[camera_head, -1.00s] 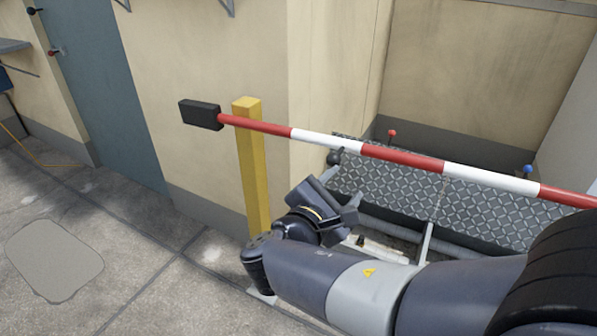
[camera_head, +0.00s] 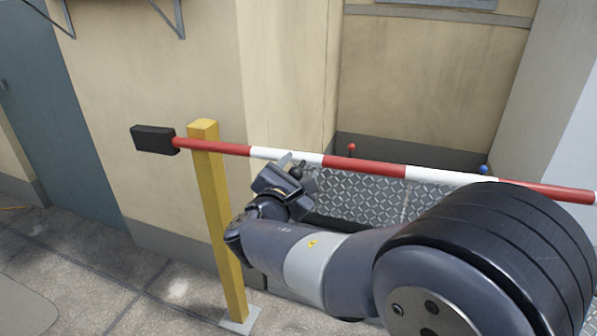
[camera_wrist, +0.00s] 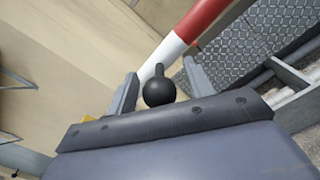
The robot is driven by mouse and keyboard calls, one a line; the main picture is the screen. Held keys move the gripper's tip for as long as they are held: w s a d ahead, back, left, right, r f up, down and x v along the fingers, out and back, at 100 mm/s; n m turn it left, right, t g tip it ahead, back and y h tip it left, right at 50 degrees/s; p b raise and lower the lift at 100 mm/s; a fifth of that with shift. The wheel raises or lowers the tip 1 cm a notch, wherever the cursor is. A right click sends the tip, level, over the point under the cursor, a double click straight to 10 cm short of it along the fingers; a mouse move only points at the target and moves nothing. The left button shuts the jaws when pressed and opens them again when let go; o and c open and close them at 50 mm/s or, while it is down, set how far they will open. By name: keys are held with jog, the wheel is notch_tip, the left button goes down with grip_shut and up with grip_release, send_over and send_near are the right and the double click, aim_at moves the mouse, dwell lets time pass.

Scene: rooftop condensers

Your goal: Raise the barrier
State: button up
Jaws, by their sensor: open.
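The barrier is a red-and-white striped bar (camera_head: 365,167) lying nearly level across the view, with a black block (camera_head: 153,139) at its left end, by the yellow post (camera_head: 213,190). A black ball knob (camera_wrist: 158,90) hangs on a short stem by a white stretch of the bar; in the head view it is mostly hidden by my gripper. My gripper (camera_wrist: 160,72) is open, with one finger on each side of the knob in the wrist view. I cannot tell whether the fingers touch it. My gripper also shows in the head view (camera_head: 296,172), just below the bar.
Behind the bar lies a grey tread-plate platform (camera_head: 362,198), with a red knob (camera_head: 351,147) and a blue knob (camera_head: 483,168) near its back. A beige wall (camera_head: 180,80) stands behind the post. Concrete floor is open at the lower left.

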jog(key=shift+w+d, duration=0.1)
jog(key=shift+w, duration=0.1)
grip_shut()
dwell(0.5)
